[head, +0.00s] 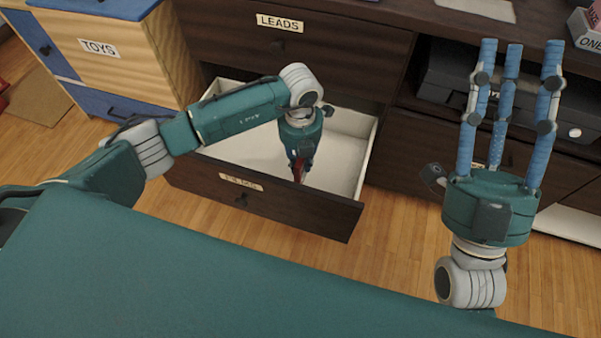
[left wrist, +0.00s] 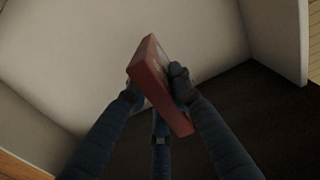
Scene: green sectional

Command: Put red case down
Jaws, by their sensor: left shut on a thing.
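The red case (left wrist: 157,85) is a narrow red box gripped between the fingers of my left gripper (left wrist: 155,92) in the left wrist view. In the head view only a small red part of the case (head: 298,172) shows below my left gripper (head: 299,160). The gripper points down into an open drawer (head: 245,200) with a white inside and a dark wood front. I cannot tell whether the case touches the drawer floor. My right gripper (head: 515,110) points upward at the right, its blue fingers spread and empty.
A closed drawer labelled LEADS (head: 285,40) is above the open one. A light wood cabinet labelled TOYS (head: 105,60) stands at left. A black device (head: 440,80) sits in a shelf at right. Wooden floor (head: 400,240) is clear in front.

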